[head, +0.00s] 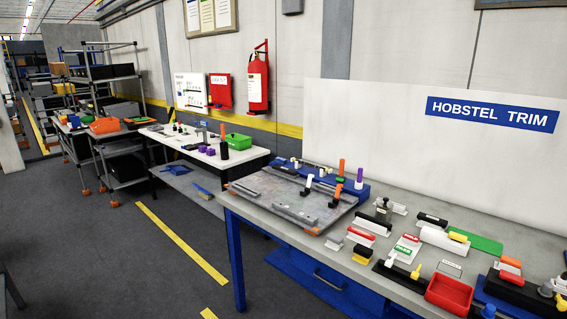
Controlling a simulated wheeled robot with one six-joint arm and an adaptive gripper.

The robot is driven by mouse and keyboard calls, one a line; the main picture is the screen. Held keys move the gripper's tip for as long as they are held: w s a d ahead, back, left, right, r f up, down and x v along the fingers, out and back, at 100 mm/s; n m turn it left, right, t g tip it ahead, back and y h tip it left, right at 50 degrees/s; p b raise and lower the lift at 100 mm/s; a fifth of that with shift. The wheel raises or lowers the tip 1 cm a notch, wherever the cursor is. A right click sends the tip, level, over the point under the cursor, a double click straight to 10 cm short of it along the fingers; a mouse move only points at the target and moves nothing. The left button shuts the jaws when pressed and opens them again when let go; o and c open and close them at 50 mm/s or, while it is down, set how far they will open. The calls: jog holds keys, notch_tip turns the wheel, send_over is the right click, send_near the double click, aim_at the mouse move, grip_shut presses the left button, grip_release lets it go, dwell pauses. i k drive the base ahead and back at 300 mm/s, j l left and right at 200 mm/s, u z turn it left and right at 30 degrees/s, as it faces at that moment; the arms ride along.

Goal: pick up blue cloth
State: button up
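My gripper is not in view. I cannot make out a blue cloth for certain. A small flat blue item (203,191) lies at the edge of the lower shelf under the white table, in the middle distance; it is too small to tell whether it is cloth.
A grey workbench (394,205) with blue legs fills the right, crowded with a fixture plate (290,197), a red bin (449,294) and small tools. A green bin (236,142) stands on the white table. Shelving carts (110,125) stand farther back. The floor left of centre is clear.

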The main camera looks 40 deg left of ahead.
aim_at(278, 159)
jog(key=i+j, duration=0.25)
jog(key=j, duration=0.15)
jog(key=i+j, duration=0.3)
jog(key=j, duration=0.15)
jog(key=i+j, duration=0.25)
jog(key=j, duration=0.15)
jog(key=i+j, duration=0.55)
jog(key=j, duration=0.3)
jog(key=i+j, duration=0.25)
jog(key=j, duration=0.15)
jog(key=z, duration=0.05)
